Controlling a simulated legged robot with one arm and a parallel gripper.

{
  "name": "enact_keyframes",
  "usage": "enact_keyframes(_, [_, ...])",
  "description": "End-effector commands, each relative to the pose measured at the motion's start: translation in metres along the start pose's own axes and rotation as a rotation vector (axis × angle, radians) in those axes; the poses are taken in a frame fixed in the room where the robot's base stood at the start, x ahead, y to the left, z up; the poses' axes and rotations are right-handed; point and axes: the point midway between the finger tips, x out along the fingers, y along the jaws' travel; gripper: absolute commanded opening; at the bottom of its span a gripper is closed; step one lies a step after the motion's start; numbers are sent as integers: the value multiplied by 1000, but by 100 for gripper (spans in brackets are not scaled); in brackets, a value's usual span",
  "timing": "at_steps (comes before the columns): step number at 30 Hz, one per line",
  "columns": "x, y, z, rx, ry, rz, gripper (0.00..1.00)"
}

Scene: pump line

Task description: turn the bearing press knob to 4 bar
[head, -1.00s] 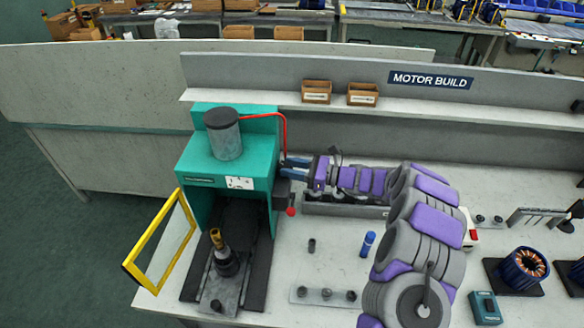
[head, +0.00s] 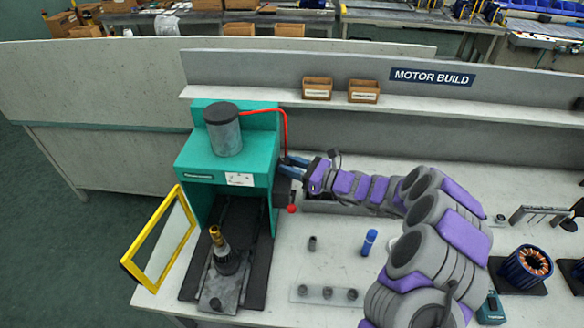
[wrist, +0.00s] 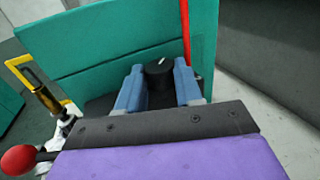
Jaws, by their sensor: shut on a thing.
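The teal bearing press (head: 226,170) stands at the left of the bench with a grey cylinder on top. My gripper (head: 290,163) reaches its right side from the right. In the wrist view the black knob (wrist: 159,74) with a white pointer mark sits between the blue fingers of my gripper (wrist: 160,86), which is shut on it. The pointer slants up to the right. No scale or bar numbers can be read. In the head view the knob is hidden by my gripper.
A red ball-ended lever (head: 292,209) sticks out below my gripper; it also shows in the wrist view (wrist: 18,160). The yellow-framed guard (head: 160,240) stands open at the left. A red hose (head: 286,130) runs down behind the fingers. A blue marker (head: 369,242) stands on the bench.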

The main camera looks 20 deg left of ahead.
Motion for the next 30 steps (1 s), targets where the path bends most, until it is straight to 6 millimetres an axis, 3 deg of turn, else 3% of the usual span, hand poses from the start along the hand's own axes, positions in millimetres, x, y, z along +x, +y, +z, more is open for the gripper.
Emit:
enact_keyframes(13, [1, 5, -1, 5, -6, -219, 5])
enact_keyframes(30, [1, 6, -1, 2, 0, -316, 5])
